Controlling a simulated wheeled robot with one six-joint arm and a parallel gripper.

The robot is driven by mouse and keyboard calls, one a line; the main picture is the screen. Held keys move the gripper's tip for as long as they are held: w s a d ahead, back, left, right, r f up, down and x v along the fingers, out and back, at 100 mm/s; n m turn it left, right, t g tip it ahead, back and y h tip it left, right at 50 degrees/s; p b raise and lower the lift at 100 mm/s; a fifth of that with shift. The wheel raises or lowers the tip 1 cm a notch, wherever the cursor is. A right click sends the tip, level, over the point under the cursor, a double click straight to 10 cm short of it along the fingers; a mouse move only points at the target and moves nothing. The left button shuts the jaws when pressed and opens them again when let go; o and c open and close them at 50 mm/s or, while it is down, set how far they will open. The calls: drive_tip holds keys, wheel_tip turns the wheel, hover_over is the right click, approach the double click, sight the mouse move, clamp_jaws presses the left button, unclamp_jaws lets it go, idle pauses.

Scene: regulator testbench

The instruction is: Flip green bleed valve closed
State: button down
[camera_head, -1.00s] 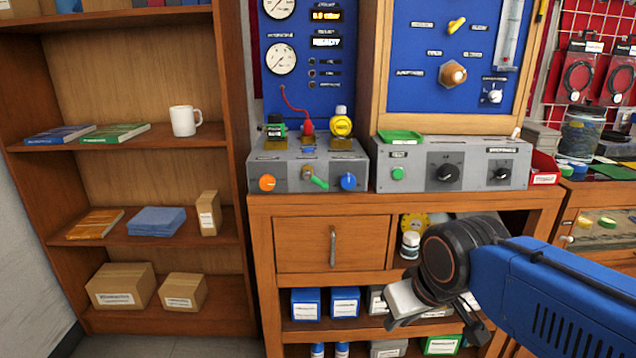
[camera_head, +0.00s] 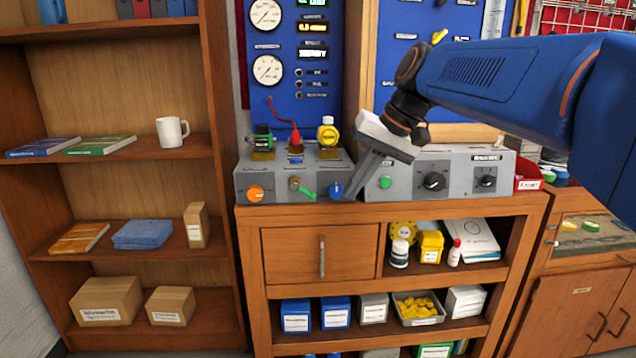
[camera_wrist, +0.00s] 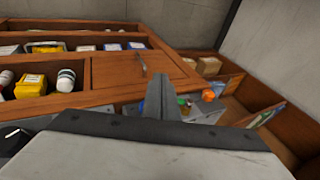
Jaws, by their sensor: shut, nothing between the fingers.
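The green bleed valve lever (camera_head: 307,192) sits on the front of the grey regulator box (camera_head: 270,192), between an orange knob (camera_head: 256,193) and a blue knob (camera_head: 336,189). The lever slants down to the right. My gripper (camera_head: 350,194) is shut and empty, pointing down in front of the box's right end. Its tip is just right of the blue knob and apart from the green lever; whether it touches the box I cannot tell. In the wrist view my fingers (camera_wrist: 160,82) show with the green lever (camera_wrist: 183,102) partly beside them, small, and the orange knob (camera_wrist: 208,95) beyond.
A second grey box (camera_head: 460,180) with a green button and dials is to the right, partly behind my gripper. A shelf with a white mug (camera_head: 172,131) stands left.

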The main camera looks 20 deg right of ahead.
drive_tip(key=w+d+r+y, duration=0.2)
drive_tip(key=w+d+r, duration=0.1)
drive_tip(key=w+r, duration=0.4)
drive_tip(key=shift+w+r+m, duration=0.2)
drive_tip(key=shift+r+m, duration=0.1)
drive_tip(key=shift+r, duration=0.1)
approach(313, 198)
drive_tip(key=w+a+f, duration=0.1)
drive_tip(key=a, duration=0.1)
drive_tip(key=w+a+f, duration=0.1)
drive_tip(key=f, duration=0.1)
drive_tip(key=shift+w+a+f, duration=0.3)
drive_tip(key=shift+a, duration=0.05)
drive_tip(key=shift+f, duration=0.1)
